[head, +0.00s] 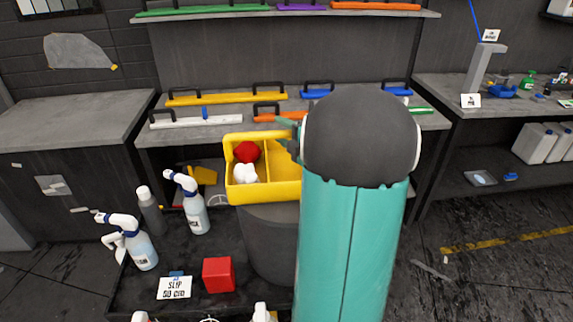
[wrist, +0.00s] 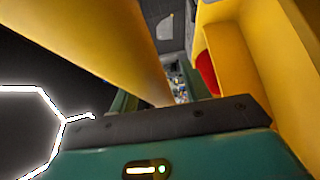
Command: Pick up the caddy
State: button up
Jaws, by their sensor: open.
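The yellow caddy (head: 262,192) sits on top of a dark round stand in the head view, with a divider inside. A red item (head: 246,151) and a white crumpled item (head: 245,173) lie in its left part. My arm hides the caddy's right end. In the wrist view the caddy's yellow wall (wrist: 285,75) fills the right side, and a thick yellow bar (wrist: 115,40), seemingly its handle, comes down between the fingers. My gripper (wrist: 160,93) is open around that bar; I cannot tell if it touches.
The dark stand (head: 265,240) holds the caddy up. Spray bottles (head: 195,213), a red block (head: 218,274) and a sign card (head: 174,288) stand on a black mat at lower left. Behind is a grey bench (head: 150,133) with coloured long-handled tools. A side bench (head: 460,98) is at right.

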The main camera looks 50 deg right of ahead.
grip_shut()
dwell(1.4)
